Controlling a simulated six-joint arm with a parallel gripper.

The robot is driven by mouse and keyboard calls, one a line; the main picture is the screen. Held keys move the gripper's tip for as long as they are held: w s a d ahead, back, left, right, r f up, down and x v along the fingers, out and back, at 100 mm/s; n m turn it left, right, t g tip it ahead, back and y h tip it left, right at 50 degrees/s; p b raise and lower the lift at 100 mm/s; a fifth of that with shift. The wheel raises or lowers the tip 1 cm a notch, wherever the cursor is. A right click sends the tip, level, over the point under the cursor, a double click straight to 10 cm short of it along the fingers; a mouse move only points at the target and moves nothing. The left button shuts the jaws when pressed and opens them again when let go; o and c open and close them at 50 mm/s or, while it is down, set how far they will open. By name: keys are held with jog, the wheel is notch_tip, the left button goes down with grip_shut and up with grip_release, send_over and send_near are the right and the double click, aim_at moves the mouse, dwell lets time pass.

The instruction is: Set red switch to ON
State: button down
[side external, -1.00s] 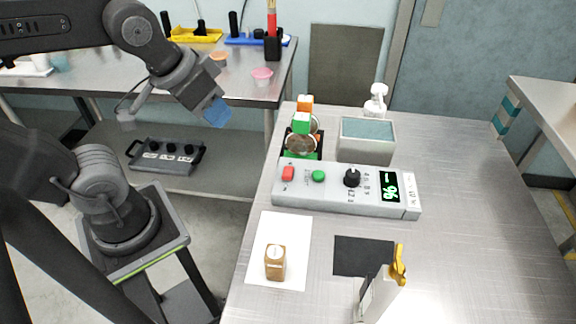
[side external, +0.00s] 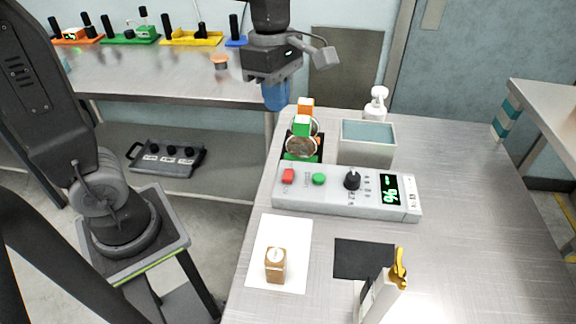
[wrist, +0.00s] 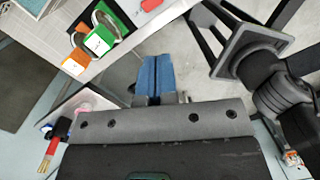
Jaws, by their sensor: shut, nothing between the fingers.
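The red switch (side external: 288,176) is a small red block at the left end of a grey control box (side external: 340,205) on the metal table. A green round button (side external: 319,179), a black knob (side external: 352,178) and a black display with green characters (side external: 390,189) sit to its right. Whether the switch is on or off is too small to tell. My gripper (side external: 276,98) has blue fingers and is up in the air near the table's far left edge, above and behind the box. It is shut and empty.
A wooden block (side external: 275,262) stands on white paper, and a black mat (side external: 363,258) lies in front. The table's right side is clear.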

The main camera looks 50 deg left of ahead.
aim_at(289, 174)
jog(key=n, duration=0.1)
jog(key=w+n, duration=0.1)
jog(key=n, duration=0.1)
jog(key=w+d+f+n+g, duration=0.1)
jog(key=shift+w+n, duration=0.15)
jog(key=shift+n, duration=0.25)
jog(key=f, duration=0.4)
jog(key=s+d+f, duration=0.1)
jog(key=f, duration=0.4)
jog(key=s+f, duration=0.1)
jog(key=f, duration=0.3)
jog(key=shift+d+f, duration=0.3)
jog(key=shift+d, duration=0.1)
jog(key=shift+f, duration=0.35)
jog(key=shift+w+a+r, duration=0.15)
jog(key=shift+w+a, duration=0.35)
jog(key=shift+a, duration=0.05)
jog(key=shift+r, duration=0.2)
